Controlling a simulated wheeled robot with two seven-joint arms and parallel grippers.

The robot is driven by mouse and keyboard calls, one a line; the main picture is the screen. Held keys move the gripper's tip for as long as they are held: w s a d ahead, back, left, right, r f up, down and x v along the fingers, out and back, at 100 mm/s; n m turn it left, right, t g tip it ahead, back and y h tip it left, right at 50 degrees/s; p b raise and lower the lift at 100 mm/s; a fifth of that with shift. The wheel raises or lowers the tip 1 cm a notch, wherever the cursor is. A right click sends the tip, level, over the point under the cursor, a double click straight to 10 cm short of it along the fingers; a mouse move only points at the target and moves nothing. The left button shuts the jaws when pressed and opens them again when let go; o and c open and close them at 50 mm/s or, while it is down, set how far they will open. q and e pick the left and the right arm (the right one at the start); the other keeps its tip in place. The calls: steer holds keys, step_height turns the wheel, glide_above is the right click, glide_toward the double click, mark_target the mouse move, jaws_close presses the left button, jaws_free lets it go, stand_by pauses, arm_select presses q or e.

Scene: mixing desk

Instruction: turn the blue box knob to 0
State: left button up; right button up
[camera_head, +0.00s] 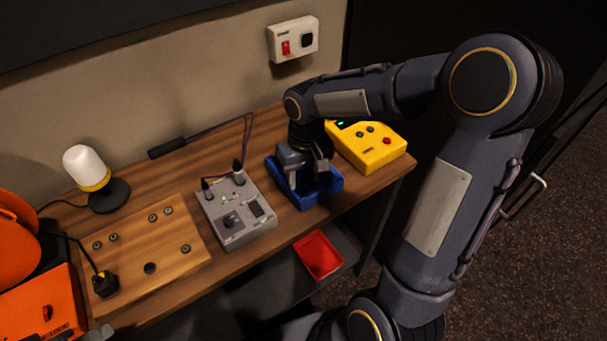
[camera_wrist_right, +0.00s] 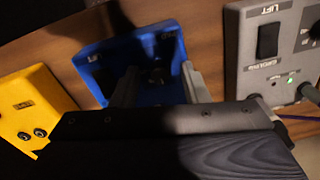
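The blue box (camera_head: 329,186) sits on the wooden desk between the grey box and the yellow box. It also shows in the right wrist view (camera_wrist_right: 103,62). My right gripper (camera_head: 305,183) reaches down over the blue box and hides much of its top. In the right wrist view my right gripper (camera_wrist_right: 160,88) has its two fingers apart, over the box's face. A dark, shadowed round shape, likely the knob (camera_wrist_right: 155,76), lies between the fingers, and I see no clear contact. The knob's pointer and scale cannot be read. My left gripper is not in view.
The grey box (camera_head: 237,213) with cables stands close on the left, the yellow box (camera_head: 368,147) close on the right. A red tray (camera_head: 318,255) is below the desk's front edge. A wooden board (camera_head: 150,248) and a lamp (camera_head: 88,168) are farther left.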

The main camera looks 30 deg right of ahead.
mark_target(305, 180)
step_height(305, 180, up, 8)
steer(key=shift+d+f, duration=0.1)
steer(key=shift+d, duration=0.05)
stand_by(0.4)
stand_by(0.3)
steer(key=s+a+t+y, duration=0.1)
steer(key=s+a+t, duration=0.1)
steer(key=s, duration=0.6)
steer(key=s+a+t+y, duration=0.2)
steer(key=s+t, duration=0.1)
steer(key=s, duration=0.6)
steer(key=shift+s+a+t, duration=0.25)
steer(key=shift+t, duration=0.05)
steer(key=shift+m, duration=0.3)
